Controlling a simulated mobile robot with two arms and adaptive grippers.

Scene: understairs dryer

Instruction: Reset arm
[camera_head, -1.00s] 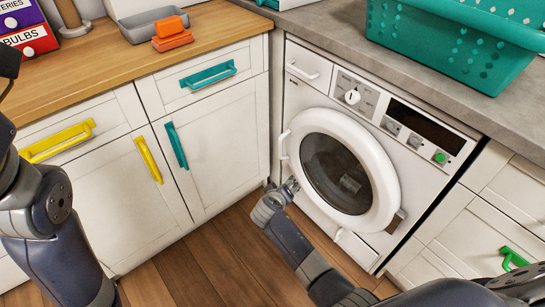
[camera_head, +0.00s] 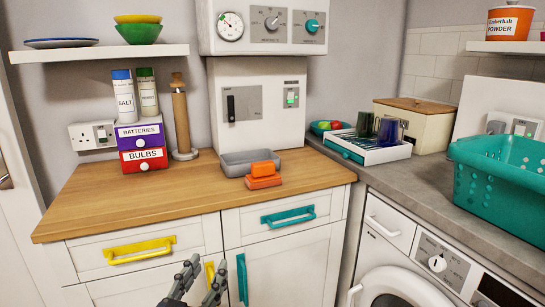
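My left gripper (camera_head: 203,279) shows at the bottom edge, with its two dark fingers apart and nothing between them. It is in front of the white cabinet doors, near the yellow handle (camera_head: 139,250) and the teal door handle (camera_head: 242,279). The rest of my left arm is below the frame. My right gripper is not in view.
A wooden counter (camera_head: 100,212) holds a grey tray (camera_head: 237,167), orange blocks (camera_head: 264,182), small labelled drawers (camera_head: 141,147) and a wooden holder (camera_head: 181,118). On the grey counter (camera_head: 420,197) stand a teal basket (camera_head: 500,195) and a white rack (camera_head: 377,152). The space before the cabinets looks clear.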

